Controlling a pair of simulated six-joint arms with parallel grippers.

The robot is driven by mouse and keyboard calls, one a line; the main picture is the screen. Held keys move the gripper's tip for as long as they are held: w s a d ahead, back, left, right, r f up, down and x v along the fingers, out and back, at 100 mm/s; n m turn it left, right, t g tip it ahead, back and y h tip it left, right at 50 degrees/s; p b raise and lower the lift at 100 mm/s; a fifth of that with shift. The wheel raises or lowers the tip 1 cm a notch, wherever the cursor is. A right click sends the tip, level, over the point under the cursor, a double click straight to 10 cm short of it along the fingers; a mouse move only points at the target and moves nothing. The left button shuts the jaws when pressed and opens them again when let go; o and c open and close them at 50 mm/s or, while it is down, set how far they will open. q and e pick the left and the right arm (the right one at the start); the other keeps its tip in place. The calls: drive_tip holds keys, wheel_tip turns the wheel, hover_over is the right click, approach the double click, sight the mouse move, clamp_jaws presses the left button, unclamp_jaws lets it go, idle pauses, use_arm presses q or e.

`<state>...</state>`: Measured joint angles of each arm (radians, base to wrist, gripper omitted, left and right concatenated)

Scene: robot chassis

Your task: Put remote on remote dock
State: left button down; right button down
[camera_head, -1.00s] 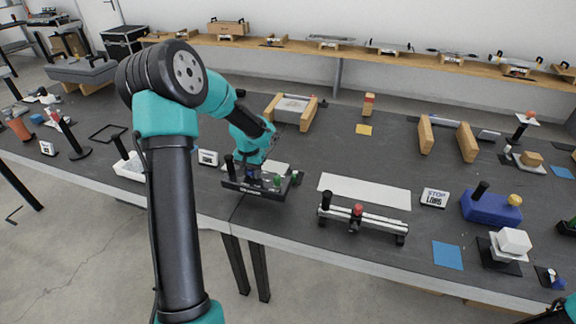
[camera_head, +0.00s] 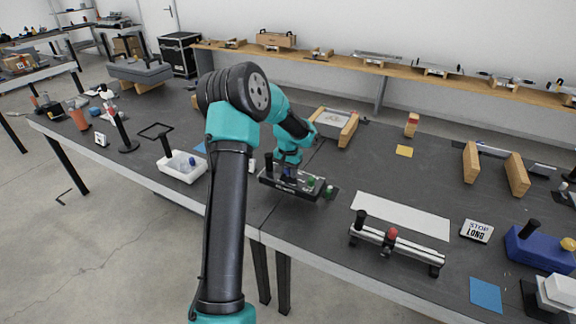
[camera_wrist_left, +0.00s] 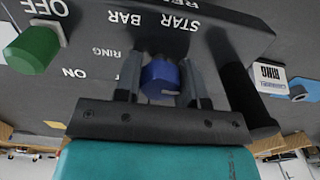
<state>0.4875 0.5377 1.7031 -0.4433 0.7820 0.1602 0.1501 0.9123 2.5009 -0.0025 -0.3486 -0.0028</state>
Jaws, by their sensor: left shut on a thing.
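A dark panel (camera_head: 290,184) with a black post, a green knob and white lettering seems to be the remote; no label confirms this. My left gripper (camera_head: 288,173) is over it, pointing down. In the left wrist view its fingers (camera_wrist_left: 160,80) are shut on the panel's blue knob (camera_wrist_left: 160,76). The words STAR BAR, RING, ON and OFF show there, with the green knob (camera_wrist_left: 32,48) at left and the black post (camera_wrist_left: 245,95) at right. Any gap under the panel is hard to judge. I cannot tell which thing is the remote dock. My right gripper is out of view.
A white tray (camera_head: 178,174) stands left of my left arm. A rail with a red knob (camera_head: 392,233) lies by a white strip (camera_head: 410,215). A STOP LONG sign (camera_head: 476,231) and a blue block (camera_head: 540,248) are at right. Wooden blocks (camera_head: 349,129) stand behind.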

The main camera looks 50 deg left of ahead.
use_arm(q)
drive_tip(key=w+a, duration=0.6)
drive_tip(key=a, duration=0.1)
drive_tip(key=shift+w+a+f, duration=0.15)
drive_tip(key=shift+w+f, duration=0.05)
drive_tip(key=shift+f, duration=0.2)
drive_tip(key=shift+w+a+f, duration=0.1)
drive_tip(key=shift+f, duration=0.8)
drive_tip(key=shift+w+a+f, duration=0.1)
drive_tip(key=shift+f, duration=0.75)
drive_tip(key=shift+f, duration=0.15)
drive_tip(key=c, duration=0.7)
unclamp_jaws()
wheel_tip(320, 180, up, 12)
drive_tip(key=shift+s, duration=0.1)
